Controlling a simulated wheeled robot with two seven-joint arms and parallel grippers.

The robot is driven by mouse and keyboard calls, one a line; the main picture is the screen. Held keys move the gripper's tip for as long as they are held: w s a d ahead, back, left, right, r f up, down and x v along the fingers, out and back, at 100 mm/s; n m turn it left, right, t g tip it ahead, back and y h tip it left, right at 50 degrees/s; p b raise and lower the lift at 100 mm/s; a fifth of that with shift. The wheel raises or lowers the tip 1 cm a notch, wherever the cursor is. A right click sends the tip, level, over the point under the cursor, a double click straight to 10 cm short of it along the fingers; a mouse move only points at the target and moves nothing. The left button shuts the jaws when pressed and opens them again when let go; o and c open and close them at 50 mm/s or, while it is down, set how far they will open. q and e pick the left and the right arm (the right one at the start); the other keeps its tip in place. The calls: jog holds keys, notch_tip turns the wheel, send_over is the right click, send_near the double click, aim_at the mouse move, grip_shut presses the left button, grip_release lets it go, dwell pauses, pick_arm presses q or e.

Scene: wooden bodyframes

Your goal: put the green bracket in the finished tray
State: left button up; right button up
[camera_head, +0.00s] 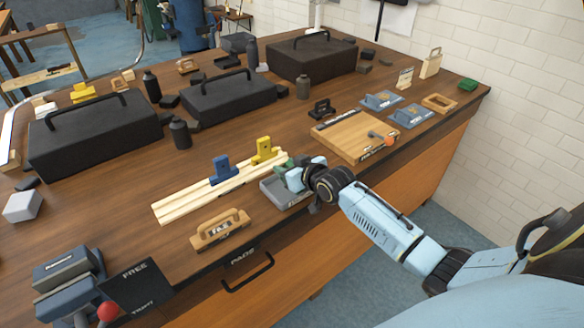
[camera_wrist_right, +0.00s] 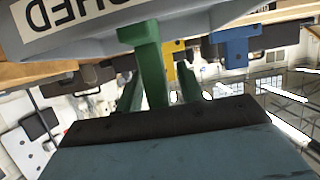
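The green bracket (camera_head: 289,164) is beside my right gripper in the head view, partly hidden. In the right wrist view its green post (camera_wrist_right: 152,75) stands against the tray's edge. The finished tray (camera_head: 270,195) is a small grey tray at the table's front edge; its upside-down label shows on its wall in the wrist view (camera_wrist_right: 185,22). My right gripper (camera_head: 301,174) is over the tray's right part. Its fingers seem apart on either side of the bracket's post, with gaps beside it. Whether the bracket rests on the tray floor is hidden. My left gripper is not in view.
A yellow bracket (camera_head: 265,150) and a blue bracket (camera_head: 222,168) stand on pale wooden rails (camera_head: 185,204) left of the tray. A wooden board (camera_head: 350,136) lies right. Dark toolboxes (camera_head: 228,97) stand behind.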

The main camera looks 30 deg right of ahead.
jog(key=p+v, duration=0.1)
jog(key=v, duration=1.1)
jog(key=s+f+g+h, duration=0.1)
jog(key=s+f+g, duration=0.35)
jog(key=f, duration=0.95)
jog(key=s+f+g+h, duration=0.1)
jog(key=s+f, duration=0.6)
jog(key=f, duration=0.6)
jog(key=s+a+f+g, duration=0.2)
jog(key=s+f, duration=0.4)
jog(key=s, duration=0.4)
jog(key=s+a+f+n+g, duration=0.1)
jog(key=s+a+f, duration=0.3)
jog(key=s, duration=0.6)
jog(key=s+a+f+g+y, duration=0.1)
jog(key=s+a+f+g, duration=0.3)
jog(key=s+f, duration=0.5)
jog(key=shift+s+n, duration=0.4)
jog(key=shift+s, duration=0.5)
jog(key=shift+a+f, duration=0.1)
jog(key=shift+f, duration=0.05)
notch_tip(320, 180, down, 5)
jog(key=b, duration=0.5)
jog(key=shift+f, duration=0.25)
